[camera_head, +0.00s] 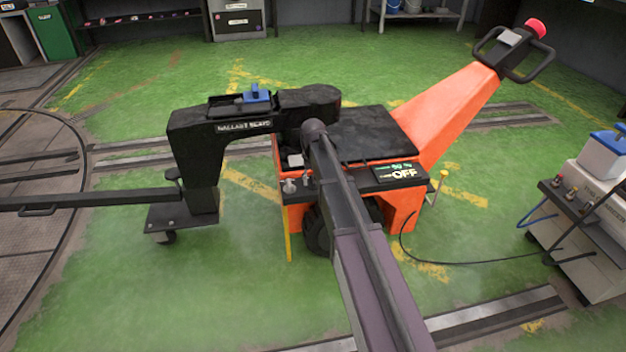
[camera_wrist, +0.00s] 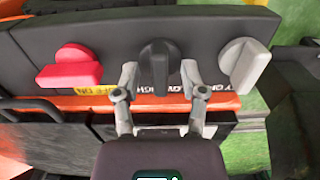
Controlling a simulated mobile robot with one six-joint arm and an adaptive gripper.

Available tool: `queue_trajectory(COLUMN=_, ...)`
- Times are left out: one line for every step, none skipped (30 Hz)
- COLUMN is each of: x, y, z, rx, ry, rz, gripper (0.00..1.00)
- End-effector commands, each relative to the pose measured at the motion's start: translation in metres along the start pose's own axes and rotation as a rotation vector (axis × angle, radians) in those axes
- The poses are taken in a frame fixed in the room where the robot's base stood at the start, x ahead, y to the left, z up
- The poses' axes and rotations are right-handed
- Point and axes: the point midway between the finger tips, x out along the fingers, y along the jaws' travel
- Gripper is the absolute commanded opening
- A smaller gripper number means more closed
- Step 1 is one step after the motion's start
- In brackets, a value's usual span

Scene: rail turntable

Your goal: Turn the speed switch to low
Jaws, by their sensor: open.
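In the wrist view a dark panel holds three turn switches in a row. The middle one is a black knob (camera_wrist: 159,62), its grip standing roughly upright in the picture; upside-down lettering that seems to read low and high lies beside it. My gripper (camera_wrist: 158,74) is open, one finger on each side of the black knob, with small gaps seeming to show; contact is unclear. A red switch (camera_wrist: 70,68) sits to the left with its grip sideways. A grey knob (camera_wrist: 243,62) sits to the right. In the head view my arm hides most of this panel.
The panel belongs to an orange cart (camera_head: 452,110) with a display reading OFF (camera_head: 402,173). A black ballast beam (camera_head: 243,127) stands close on the left. A cable (camera_head: 460,261) runs to a pale cabinet (camera_head: 593,246) at right. Green floor (camera_head: 180,300) is open at front left.

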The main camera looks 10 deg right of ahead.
Motion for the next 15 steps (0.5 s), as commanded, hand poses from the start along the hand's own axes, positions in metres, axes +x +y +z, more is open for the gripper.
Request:
queue_trajectory(x=0.0, y=0.0, z=-0.0002, rx=0.002, ry=0.0, rz=0.0, gripper=0.54)
queue_trajectory(x=0.0, y=0.0, z=-0.0002, rx=0.004, ry=0.0, rz=0.0, gripper=0.54)
queue_trajectory(x=0.0, y=0.0, z=-0.0002, rx=0.007, ry=0.0, rz=0.0, gripper=0.54)
queue_trajectory(x=0.0, y=0.0, z=-0.0002, rx=0.012, ry=0.0, rz=0.0, gripper=0.54)
queue_trajectory(x=0.0, y=0.0, z=-0.0003, rx=0.017, ry=0.0, rz=0.0, gripper=0.54)
queue_trajectory(x=-0.0001, y=0.0, z=-0.0003, rx=0.026, ry=0.0, rz=0.0, gripper=0.54)
queue_trajectory(x=-0.0001, y=0.0, z=-0.0003, rx=0.033, ry=0.001, rz=0.0, gripper=0.54)
queue_trajectory(x=-0.0001, y=0.0, z=-0.0003, rx=0.041, ry=0.001, rz=0.0, gripper=0.54)
queue_trajectory(x=-0.0001, y=0.0, z=-0.0003, rx=0.056, ry=0.001, rz=0.0, gripper=0.54)
queue_trajectory(x=-0.0001, y=0.0, z=-0.0003, rx=0.067, ry=0.001, rz=0.0, gripper=0.54)
queue_trajectory(x=-0.0001, y=0.0, z=-0.0003, rx=0.08, ry=0.001, rz=0.0, gripper=0.54)
queue_trajectory(x=-0.0001, y=0.0, z=-0.0003, rx=0.1, ry=0.001, rz=0.0, gripper=0.54)
queue_trajectory(x=-0.0001, y=0.0, z=-0.0003, rx=0.115, ry=0.001, rz=0.0, gripper=0.54)
queue_trajectory(x=-0.0001, y=0.0, z=-0.0003, rx=0.132, ry=0.001, rz=0.0, gripper=0.54)
queue_trajectory(x=-0.0001, y=0.0, z=-0.0004, rx=0.155, ry=0.001, rz=0.0, gripper=0.54)
